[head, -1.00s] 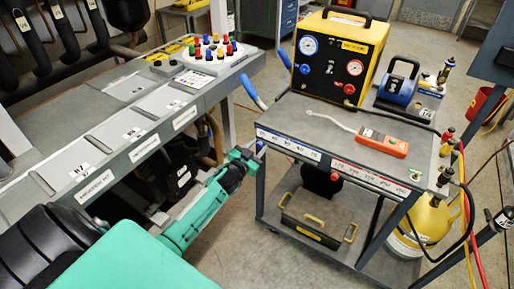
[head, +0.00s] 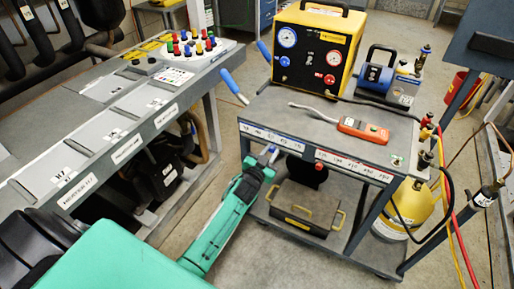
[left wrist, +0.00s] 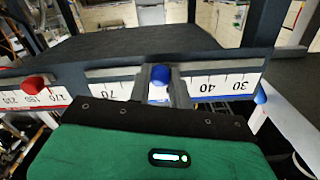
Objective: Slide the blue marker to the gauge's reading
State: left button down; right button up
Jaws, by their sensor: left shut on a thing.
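The blue marker (left wrist: 160,76) sits on the scale strip (left wrist: 218,85) along the cart's front edge in the left wrist view. It lies between the fingers of my left gripper (left wrist: 161,88), which is shut on it, on the 70 side of the printed 40. In the head view my left gripper (head: 268,156) is at the front of the blue-numbered strip (head: 270,135), and the marker is mostly hidden there. The blue-rimmed gauge (head: 287,37) is on the yellow and black unit; its needle is too small to read. My right gripper is not in view.
A red marker (left wrist: 36,84) sits on the neighbouring red-numbered strip (head: 354,166). An orange device (head: 363,129) with a cable lies on the cart top. A grey bench (head: 120,105) stands to the left. A toolbox (head: 307,208) is on the lower shelf.

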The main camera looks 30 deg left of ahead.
pick_arm(q)
jog(key=shift+d, duration=0.4)
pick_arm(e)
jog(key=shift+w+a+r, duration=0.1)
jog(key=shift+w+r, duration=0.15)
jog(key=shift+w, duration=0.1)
pick_arm(q)
jog(key=c, duration=1.3)
grip_release()
jog(key=shift+o, duration=0.2)
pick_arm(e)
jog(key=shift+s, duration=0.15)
pick_arm(q)
jog(key=shift+s, duration=0.25)
jog(key=s, duration=1.3)
jog(key=shift+s, duration=0.2)
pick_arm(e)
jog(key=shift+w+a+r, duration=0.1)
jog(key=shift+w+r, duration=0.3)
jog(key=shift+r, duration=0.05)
